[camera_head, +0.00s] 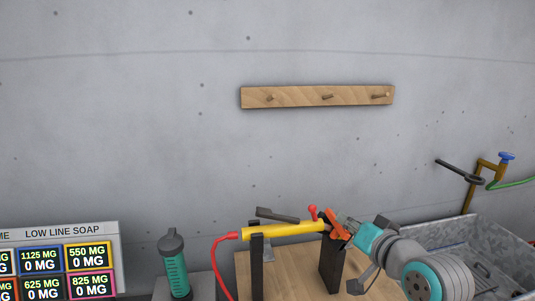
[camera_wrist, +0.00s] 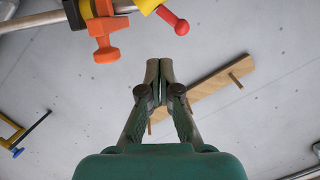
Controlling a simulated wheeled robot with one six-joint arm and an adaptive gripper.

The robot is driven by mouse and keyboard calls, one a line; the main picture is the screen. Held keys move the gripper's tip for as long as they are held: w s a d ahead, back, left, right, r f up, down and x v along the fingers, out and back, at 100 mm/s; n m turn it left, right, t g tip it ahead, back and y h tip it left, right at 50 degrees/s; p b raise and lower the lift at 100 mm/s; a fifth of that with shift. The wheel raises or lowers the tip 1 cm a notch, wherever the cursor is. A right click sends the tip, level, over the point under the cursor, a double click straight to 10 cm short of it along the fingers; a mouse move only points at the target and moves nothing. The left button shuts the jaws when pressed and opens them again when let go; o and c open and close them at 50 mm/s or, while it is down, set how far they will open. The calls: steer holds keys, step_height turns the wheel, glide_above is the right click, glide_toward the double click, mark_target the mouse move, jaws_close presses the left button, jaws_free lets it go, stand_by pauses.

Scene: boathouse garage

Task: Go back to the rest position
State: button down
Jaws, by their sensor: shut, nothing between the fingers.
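My gripper (camera_wrist: 160,68) is shut and empty in the wrist view, its two fingertips together in front of the grey wall. In the head view my arm comes in from the lower right, and its end is close to the orange end of a yellow tool (camera_head: 290,231). Whether they touch I cannot tell. The tool lies across two dark uprights on a wooden surface. Its orange part (camera_wrist: 105,45) and red-tipped lever (camera_wrist: 174,20) show at the top of the wrist view, apart from my fingertips.
A wooden peg rail (camera_head: 315,96) hangs on the wall; it also shows in the wrist view (camera_wrist: 212,88). A teal bottle (camera_head: 175,270) and a soap sign (camera_head: 62,232) stand at left. A metal trough (camera_head: 480,235) and a blue-handled tap (camera_head: 506,156) are at right.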

steer(key=s+f+h, duration=0.2)
steer(key=s+f, duration=0.8)
steer(key=f, duration=0.4)
steer(key=s+f+h, duration=0.1)
steer(key=s+f, duration=0.9)
steer(key=f, duration=0.3)
steer(key=s+a+f+n+h, duration=0.1)
steer(key=s+n, duration=0.2)
steer(key=s, duration=2.6)
steer(key=shift+n, duration=0.4)
